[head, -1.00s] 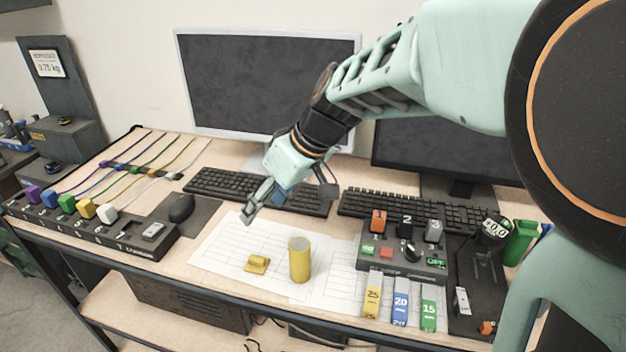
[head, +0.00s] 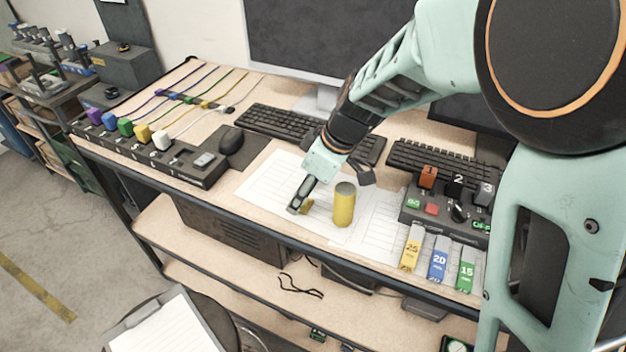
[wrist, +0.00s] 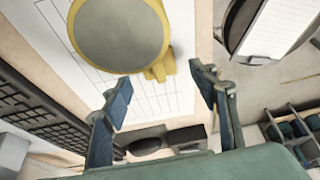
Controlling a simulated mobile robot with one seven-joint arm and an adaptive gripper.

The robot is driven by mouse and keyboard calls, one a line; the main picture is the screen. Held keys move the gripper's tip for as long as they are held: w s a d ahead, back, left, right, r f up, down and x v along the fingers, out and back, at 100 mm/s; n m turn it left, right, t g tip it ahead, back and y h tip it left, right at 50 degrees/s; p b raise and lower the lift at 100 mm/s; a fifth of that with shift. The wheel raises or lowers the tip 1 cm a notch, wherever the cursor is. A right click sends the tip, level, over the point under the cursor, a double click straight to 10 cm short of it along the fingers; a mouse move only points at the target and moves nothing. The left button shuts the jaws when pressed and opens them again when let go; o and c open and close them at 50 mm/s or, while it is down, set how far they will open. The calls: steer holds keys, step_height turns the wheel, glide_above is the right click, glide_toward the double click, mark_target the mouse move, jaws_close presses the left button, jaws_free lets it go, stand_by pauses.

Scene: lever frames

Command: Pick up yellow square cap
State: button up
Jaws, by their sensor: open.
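The yellow square cap (head: 307,206) lies on the white paper sheet, left of a yellow cylinder (head: 344,205) with a grey top. My gripper (head: 298,205) is low over the paper beside the cap and hides part of it in the head view. In the wrist view the cap (wrist: 161,68) shows just beyond the gap between my open, empty fingers (wrist: 162,92), partly covered by the cylinder (wrist: 118,32). I see no contact between fingers and cap.
The cylinder stands upright close to the cap. Keyboards (head: 268,121) lie behind, a mouse (head: 231,141) and a black cap rack (head: 190,164) to the left, and a control box (head: 447,212) with labelled blocks to the right. The desk's front edge is near.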

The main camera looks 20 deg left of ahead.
steer(key=shift+x, duration=0.9)
steer(key=shift+c, duration=0.2)
steer(key=c, duration=0.9)
steer(key=shift+r, duration=0.1)
